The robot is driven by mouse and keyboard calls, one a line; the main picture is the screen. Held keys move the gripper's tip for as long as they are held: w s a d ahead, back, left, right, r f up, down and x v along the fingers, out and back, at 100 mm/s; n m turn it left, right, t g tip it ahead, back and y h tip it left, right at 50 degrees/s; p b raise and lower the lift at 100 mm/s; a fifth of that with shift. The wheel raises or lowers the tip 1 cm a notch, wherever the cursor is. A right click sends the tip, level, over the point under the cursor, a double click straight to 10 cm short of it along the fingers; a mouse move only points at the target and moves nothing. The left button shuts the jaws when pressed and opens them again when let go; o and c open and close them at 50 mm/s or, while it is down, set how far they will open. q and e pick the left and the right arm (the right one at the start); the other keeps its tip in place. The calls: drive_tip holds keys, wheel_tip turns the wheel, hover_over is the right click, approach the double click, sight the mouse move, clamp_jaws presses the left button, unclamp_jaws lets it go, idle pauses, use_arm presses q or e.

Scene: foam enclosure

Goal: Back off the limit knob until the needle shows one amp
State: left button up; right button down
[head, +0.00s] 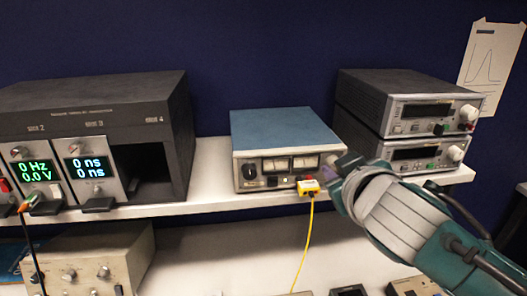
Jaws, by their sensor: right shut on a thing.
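The blue-topped power supply (286,132) stands on the shelf, with small analog meters (290,163) on its front. The needles are too small to read. A dark knob (249,170) sits at the left of its panel. My right gripper (343,168) is at the right end of the panel, shut on what appears to be the limit knob there. Its fingers and wrist hide that knob and how it is turned. A yellow plug (308,187) with a yellow cable sits in the panel just left of the gripper. My left gripper is not in view.
A dark modular rack (95,105) with lit displays stands to the left. Two stacked grey instruments (412,110) stand to the right, behind my right arm. The yellow cable (304,240) hangs over the front of the white shelf (215,199). More equipment (90,262) sits below.

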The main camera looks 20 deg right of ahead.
drive_tip(key=c, duration=0.6)
unclamp_jaws()
drive_tip(key=b+v, duration=0.1)
drive_tip(key=v, duration=0.9)
